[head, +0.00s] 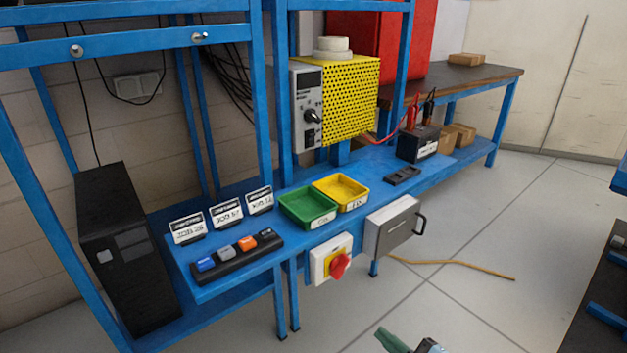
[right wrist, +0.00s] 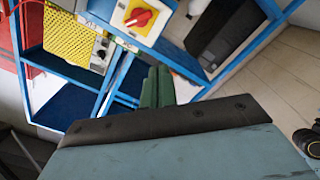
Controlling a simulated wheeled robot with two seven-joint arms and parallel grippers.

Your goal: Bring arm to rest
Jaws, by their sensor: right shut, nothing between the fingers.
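My right gripper (head: 388,339) shows at the bottom edge of the head view, over the grey floor and in front of the blue bench. Only its green fingers and a bit of its grey body are in the picture. In the right wrist view its green fingers (right wrist: 157,86) lie side by side, shut and empty. They touch nothing that I can see. My left gripper is not in view.
The blue bench (head: 230,270) holds a green bin (head: 309,222), a yellow bin (head: 341,207), a button strip (head: 237,256) and a yellow perforated box (head: 352,100). A red rotary switch (head: 339,266) juts from its front. The floor before it is clear apart from an orange cable (head: 455,263).

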